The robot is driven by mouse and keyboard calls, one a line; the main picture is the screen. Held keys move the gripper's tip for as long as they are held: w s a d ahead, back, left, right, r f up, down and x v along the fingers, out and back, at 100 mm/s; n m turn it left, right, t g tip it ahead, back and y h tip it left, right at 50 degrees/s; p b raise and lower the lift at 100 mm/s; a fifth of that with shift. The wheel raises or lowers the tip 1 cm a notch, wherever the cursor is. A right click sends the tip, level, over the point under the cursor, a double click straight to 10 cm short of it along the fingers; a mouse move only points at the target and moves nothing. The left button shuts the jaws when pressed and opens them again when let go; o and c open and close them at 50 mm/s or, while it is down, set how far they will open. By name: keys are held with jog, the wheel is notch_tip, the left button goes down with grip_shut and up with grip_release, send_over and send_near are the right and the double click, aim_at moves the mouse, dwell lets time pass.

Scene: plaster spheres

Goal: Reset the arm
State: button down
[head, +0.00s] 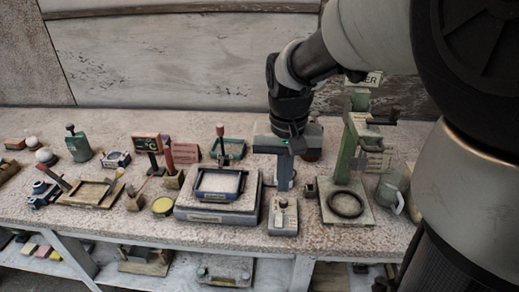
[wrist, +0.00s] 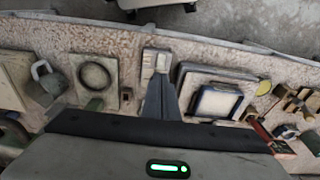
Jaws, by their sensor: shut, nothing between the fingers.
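My gripper (head: 286,180) points down over the workbench in the head view, between a square grey device with a white top (head: 218,184) and a green stand with a black ring (head: 346,204). Its fingers are shut and hold nothing. A small grey box with a knob (head: 283,217) is just in front of and below it. In the wrist view the shut fingers (wrist: 160,88) show over the bench, close to that small box (wrist: 155,62). The fingertips' exact height above the bench is hard to tell.
The speckled bench (head: 120,225) is crowded with small tools and stamps. A green pump-like item (head: 78,147) stands at the left. A grey jug-like item (head: 391,192) is right of the ring stand. A wooden wall (head: 160,65) rises behind. A lower shelf holds more items.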

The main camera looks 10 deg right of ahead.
jog(key=shift+s+r, duration=0.1)
jog(key=shift+r, duration=0.15)
jog(key=s+r+n+t, duration=0.3)
jog(key=s+r+t, duration=0.3)
jog(key=s, duration=0.6)
notch_tip(320, 180, up, 14)
jog(key=g+p, duration=0.1)
jog(key=p, duration=1.2)
jog(key=shift+s+a, duration=0.2)
jog(key=shift+a, duration=0.05)
jog(key=shift+r, duration=0.1)
